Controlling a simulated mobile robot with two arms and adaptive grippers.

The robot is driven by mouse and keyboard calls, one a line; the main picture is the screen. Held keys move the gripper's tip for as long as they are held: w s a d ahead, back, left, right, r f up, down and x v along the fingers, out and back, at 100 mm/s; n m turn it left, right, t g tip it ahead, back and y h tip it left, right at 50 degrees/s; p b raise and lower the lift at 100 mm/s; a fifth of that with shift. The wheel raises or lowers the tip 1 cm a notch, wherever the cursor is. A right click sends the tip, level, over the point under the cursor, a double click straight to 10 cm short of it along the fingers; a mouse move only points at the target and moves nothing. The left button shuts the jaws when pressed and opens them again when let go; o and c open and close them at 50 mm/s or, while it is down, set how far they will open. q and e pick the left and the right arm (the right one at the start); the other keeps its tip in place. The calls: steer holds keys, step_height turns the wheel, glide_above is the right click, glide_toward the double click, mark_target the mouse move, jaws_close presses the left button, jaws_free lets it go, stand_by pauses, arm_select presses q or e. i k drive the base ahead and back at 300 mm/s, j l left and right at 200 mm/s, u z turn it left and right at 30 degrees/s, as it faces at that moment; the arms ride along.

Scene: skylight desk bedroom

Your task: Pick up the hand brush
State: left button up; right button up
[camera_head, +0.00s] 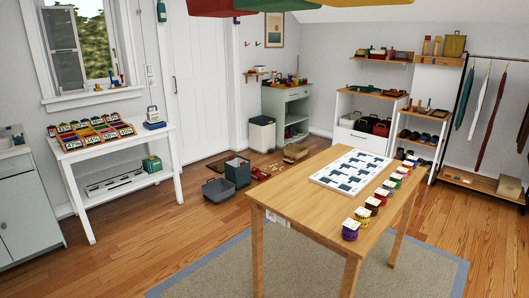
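I cannot pick out a hand brush with certainty. Several small reddish and tan items (259,173) lie on the floor near the far wall, too small to identify. Neither of my grippers shows in the view.
A wooden table (300,208) with a white grid board (352,171) and a row of small jars stands in front. A white side table (113,141) is at left. Grey bins (238,171) stand on the floor between them. Shelves line the back wall. Wood floor (150,240) is clear at front left.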

mark_target(290, 161)
steer(key=i+j+u, duration=0.25)
steer(key=i+u, duration=0.25)
steer(key=i, duration=0.25)
steer(key=i+u, duration=0.5)
steer(key=i, duration=0.25)
steer(key=i+l+u, duration=0.35)
steer(key=i+u, duration=0.15)
steer(key=i, duration=0.2)
steer(key=i+z, duration=0.25)
steer(key=i, duration=0.25)
steer(key=i+j+z, duration=0.2)
steer(key=i, duration=0.25)
steer(key=i+j+z, duration=0.1)
steer(key=i+z, duration=0.15)
steer(key=i, duration=0.25)
steer(key=i+j+z, duration=0.25)
steer(key=i, duration=0.2)
steer(key=i+l+z, duration=0.25)
steer(key=z, duration=0.15)
steer(key=i+l+z, duration=0.1)
steer(key=i+z, duration=0.75)
steer(key=i+j+z, duration=0.15)
steer(key=i+z, duration=0.3)
steer(key=i+l+u, duration=0.4)
steer(key=i+l, duration=0.15)
steer(key=i, duration=0.25)
steer(key=i+l+u, duration=0.4)
steer(key=i+l, duration=0.35)
steer(key=l, duration=0.1)
